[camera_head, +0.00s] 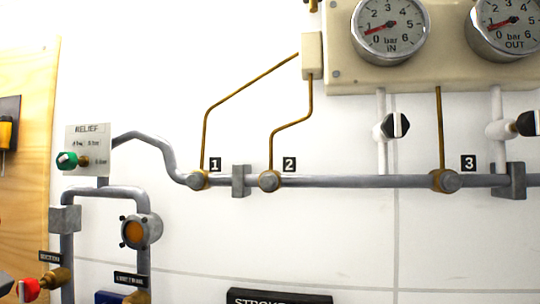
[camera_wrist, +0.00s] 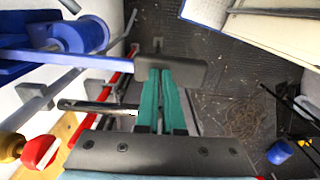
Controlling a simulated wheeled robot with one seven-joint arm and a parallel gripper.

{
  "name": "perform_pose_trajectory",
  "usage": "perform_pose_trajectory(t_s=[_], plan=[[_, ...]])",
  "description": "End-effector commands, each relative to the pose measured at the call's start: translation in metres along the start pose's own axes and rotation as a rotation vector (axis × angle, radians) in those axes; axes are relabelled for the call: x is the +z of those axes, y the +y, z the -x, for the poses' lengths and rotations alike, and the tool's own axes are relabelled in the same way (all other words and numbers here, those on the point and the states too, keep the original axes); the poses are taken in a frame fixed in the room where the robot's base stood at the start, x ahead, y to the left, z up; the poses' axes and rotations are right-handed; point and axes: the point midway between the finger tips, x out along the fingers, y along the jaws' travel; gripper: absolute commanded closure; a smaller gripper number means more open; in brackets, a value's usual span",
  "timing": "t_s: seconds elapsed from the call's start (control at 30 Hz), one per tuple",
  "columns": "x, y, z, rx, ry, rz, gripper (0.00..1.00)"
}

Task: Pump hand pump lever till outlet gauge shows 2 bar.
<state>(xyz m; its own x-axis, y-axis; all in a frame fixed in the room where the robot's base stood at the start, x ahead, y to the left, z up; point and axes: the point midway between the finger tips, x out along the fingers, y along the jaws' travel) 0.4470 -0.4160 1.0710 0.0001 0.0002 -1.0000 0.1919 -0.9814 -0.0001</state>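In the head view, the OUT gauge (camera_head: 511,24) is cut by the right edge; its red needle points between 0 and 1 bar. The IN gauge (camera_head: 390,27) beside it reads between 0 and 1. The blue cylinder (camera_wrist: 70,36) at upper left may belong to the pump.
The head view shows wall pipes (camera_head: 340,181), the RELIEF plate (camera_head: 88,140) with a green knob, and a STROKE sign (camera_head: 280,297). In the wrist view, a red knob (camera_wrist: 40,151) is at lower left, and a blue-cornered sheet (camera_wrist: 205,10) at the top. Dark floor (camera_wrist: 240,75) shows below.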

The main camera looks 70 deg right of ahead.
Motion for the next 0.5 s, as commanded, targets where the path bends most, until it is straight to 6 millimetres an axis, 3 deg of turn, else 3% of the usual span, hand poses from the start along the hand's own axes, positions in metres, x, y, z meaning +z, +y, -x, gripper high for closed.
perform_pose_trajectory(t_s=[0.5], plan=[[0.001, 0.000, -0.049, -0.001, -0.002, -0.001, 1.00]])
